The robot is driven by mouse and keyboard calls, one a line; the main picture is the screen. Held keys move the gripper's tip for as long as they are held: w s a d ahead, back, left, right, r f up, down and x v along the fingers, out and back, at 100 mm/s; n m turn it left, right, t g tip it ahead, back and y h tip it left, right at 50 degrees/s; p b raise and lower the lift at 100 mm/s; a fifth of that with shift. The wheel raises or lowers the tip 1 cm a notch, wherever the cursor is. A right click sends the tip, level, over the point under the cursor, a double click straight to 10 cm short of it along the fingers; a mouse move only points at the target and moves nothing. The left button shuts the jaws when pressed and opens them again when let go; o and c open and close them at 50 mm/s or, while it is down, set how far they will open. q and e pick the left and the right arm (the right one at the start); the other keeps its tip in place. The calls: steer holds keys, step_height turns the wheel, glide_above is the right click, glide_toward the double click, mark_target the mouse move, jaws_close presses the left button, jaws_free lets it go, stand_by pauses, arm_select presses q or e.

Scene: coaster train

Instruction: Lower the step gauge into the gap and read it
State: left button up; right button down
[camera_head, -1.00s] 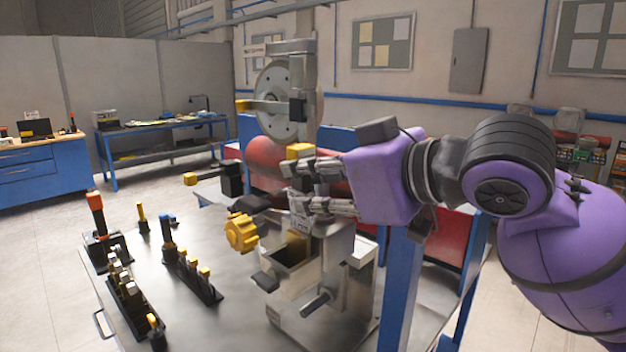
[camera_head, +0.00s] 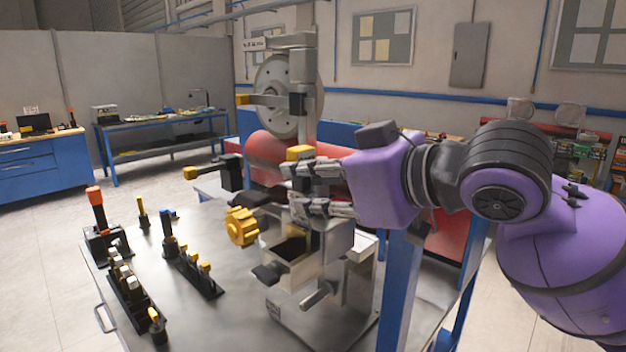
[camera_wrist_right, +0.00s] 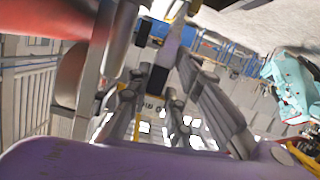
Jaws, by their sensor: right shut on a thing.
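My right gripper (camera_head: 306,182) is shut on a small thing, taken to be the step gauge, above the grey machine. A yellow block (camera_head: 299,153) shows just above its fingers and seems to be part of the held thing. In the right wrist view, a dark block with a grey bar (camera_wrist_right: 172,47) lies between the fingers (camera_wrist_right: 165,88). The grey machine (camera_head: 325,288) has an open-topped box (camera_head: 292,262) below the fingers. The fingers and machine parts hide the lower end of the held thing. I cannot make out the gap or any reading. My left gripper is out of view.
A large grey disc (camera_head: 285,97) and a red cylinder (camera_head: 266,149) stand close behind my right gripper. A yellow knob (camera_head: 241,227) sticks out left of the machine. Black holders with yellow-tipped tools (camera_head: 200,273) and an orange-topped tool (camera_head: 96,208) stand on the metal table (camera_head: 225,323).

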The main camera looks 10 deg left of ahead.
steer(key=shift+s+f, duration=0.15)
steer(key=shift+f, duration=0.75)
stand_by(2.3)
step_height(320, 180, up, 13)
stand_by(2.0)
steer(key=shift+f, duration=0.1)
stand_by(1.3)
